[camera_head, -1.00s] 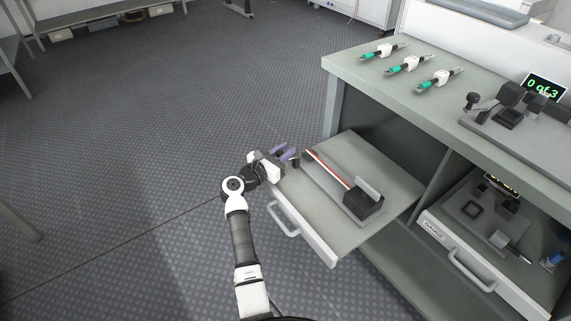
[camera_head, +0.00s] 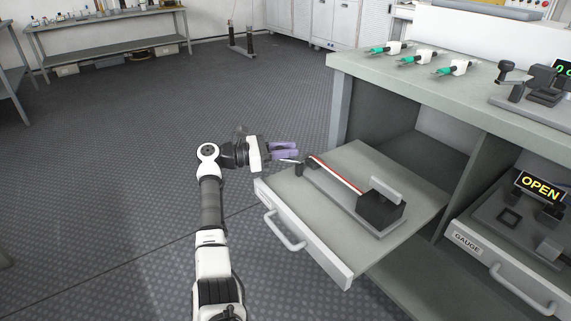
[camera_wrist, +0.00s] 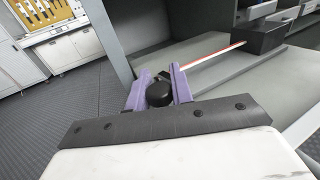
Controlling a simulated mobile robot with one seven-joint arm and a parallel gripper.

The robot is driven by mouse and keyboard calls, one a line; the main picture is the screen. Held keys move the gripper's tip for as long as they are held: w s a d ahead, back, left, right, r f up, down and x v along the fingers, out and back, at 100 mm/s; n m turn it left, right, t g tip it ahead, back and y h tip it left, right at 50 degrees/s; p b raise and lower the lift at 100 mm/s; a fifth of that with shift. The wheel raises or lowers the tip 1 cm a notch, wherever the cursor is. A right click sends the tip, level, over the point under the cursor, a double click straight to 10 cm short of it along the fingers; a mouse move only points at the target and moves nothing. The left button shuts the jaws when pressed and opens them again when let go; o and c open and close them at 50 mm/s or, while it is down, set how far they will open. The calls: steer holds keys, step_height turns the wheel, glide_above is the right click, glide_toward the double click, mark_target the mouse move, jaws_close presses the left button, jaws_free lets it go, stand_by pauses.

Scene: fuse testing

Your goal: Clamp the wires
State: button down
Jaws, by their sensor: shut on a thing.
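In the head view, a long grey fixture (camera_head: 345,202) lies in the open left drawer. A thin red and white strip (camera_head: 335,175), which looks like the wires, runs along it to a black block (camera_head: 381,210) at its right end. A small black post (camera_head: 299,170) stands at its left end. In the wrist view, my fingers (camera_wrist: 161,86) are shut on a round black knob (camera_wrist: 159,94). The fixture's end behind the knob is partly hidden.
Several fuse-like parts with green ends (camera_head: 417,57) lie on the bench top (camera_head: 445,85). A black clamp device (camera_head: 540,85) stands at its right. The right drawer, labelled GAUGE (camera_head: 467,243), holds a device with a display reading OPEN (camera_head: 540,188). Floor left of the drawer is clear.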

steer(key=shift+w+d+m+g+b, duration=0.15)
steer(key=shift+m+g+b, duration=0.25)
steer(key=shift+g+b, duration=0.25)
steer(key=c, duration=1.2)
jaws_free()
steer(key=shift+c, duration=0.2)
steer(key=s+a, duration=0.2)
steer(key=a, duration=1.1)
steer(key=shift+s+a, duration=0.15)
steer(key=shift+a, duration=0.15)
